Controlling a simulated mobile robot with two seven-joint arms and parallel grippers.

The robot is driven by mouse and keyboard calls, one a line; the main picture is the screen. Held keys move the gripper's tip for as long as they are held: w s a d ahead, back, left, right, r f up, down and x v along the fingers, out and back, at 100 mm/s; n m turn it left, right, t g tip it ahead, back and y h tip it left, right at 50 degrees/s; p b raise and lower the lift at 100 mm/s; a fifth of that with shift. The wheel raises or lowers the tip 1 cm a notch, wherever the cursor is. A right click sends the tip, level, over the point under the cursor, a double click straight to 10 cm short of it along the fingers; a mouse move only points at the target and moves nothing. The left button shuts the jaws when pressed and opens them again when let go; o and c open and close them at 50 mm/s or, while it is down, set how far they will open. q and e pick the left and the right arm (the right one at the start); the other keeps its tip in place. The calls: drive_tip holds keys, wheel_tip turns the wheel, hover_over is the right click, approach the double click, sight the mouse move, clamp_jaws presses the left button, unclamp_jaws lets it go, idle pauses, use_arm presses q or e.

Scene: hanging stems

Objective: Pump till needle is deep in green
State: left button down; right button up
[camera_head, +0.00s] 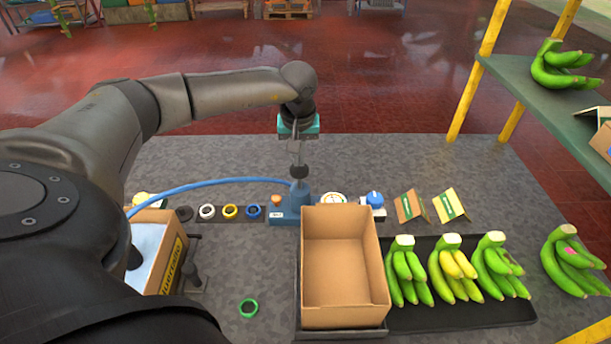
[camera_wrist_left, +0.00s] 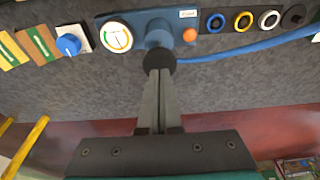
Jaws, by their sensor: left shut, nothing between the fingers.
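A blue pump (camera_head: 285,215) with a black knob (camera_head: 299,172) stands at the back of the grey table; its knob also shows in the wrist view (camera_wrist_left: 160,60). My left gripper (camera_head: 298,162) points down, shut and empty, with its fingertips at the top of the knob. Whether they touch it I cannot tell. A round white gauge (camera_wrist_left: 116,37) with a coloured arc sits beside the pump; it also shows in the head view (camera_head: 333,199), partly hidden by the box. Its needle is too small to read surely. My right gripper is not in view.
An orange button (camera_wrist_left: 190,35) and a blue hose (camera_wrist_left: 250,47) adjoin the pump. Several coloured rings (camera_head: 230,211) lie left of it, a blue knob (camera_head: 375,198) right. An open cardboard box (camera_head: 341,225) stands in front, beside green bananas (camera_head: 405,275).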

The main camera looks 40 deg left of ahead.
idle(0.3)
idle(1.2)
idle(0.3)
use_arm(q)
drive_tip(key=shift+f+b, duration=1.45)
drive_tip(key=shift+f, duration=0.25)
drive_tip(key=shift+r+p, duration=1.35)
drive_tip(key=shift+r, duration=0.45)
drive_tip(key=shift+f, duration=0.15)
